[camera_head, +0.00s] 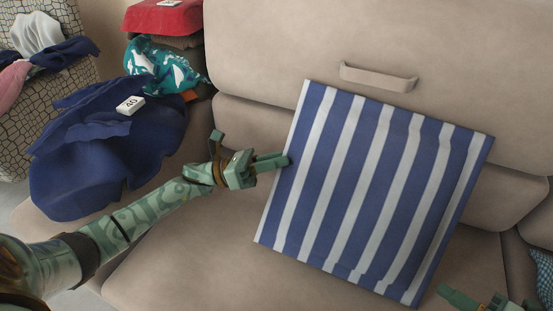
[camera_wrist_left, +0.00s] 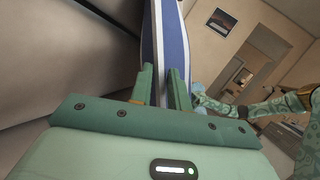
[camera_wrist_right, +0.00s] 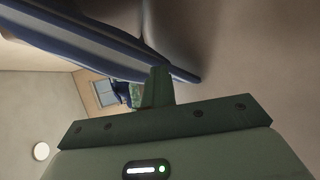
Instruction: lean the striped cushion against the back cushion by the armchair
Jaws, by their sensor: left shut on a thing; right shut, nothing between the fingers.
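The striped cushion (camera_head: 370,190), blue and white, is on the beige seat, turned slightly in the picture. Its upper edge overlaps the beige back cushion (camera_head: 270,45) with a handle; I cannot tell whether they touch. My left gripper (camera_head: 284,161) is shut on the cushion's left edge. The left wrist view shows the striped cushion (camera_wrist_left: 168,40) between the fingers of the left gripper (camera_wrist_left: 163,85). My right gripper (camera_head: 450,294) is shut and empty, apart from the cushion's lower right corner. In the right wrist view the cushion (camera_wrist_right: 100,35) passes beyond the right gripper's fingers (camera_wrist_right: 157,85).
A navy garment (camera_head: 110,160) with a tag reading 40 lies at the seat's left. A teal patterned cloth (camera_head: 165,68) and a red item (camera_head: 165,17) are stacked behind it. A patterned basket (camera_head: 35,110) holds clothes at far left. A blue patterned item (camera_head: 544,275) is at the right edge.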

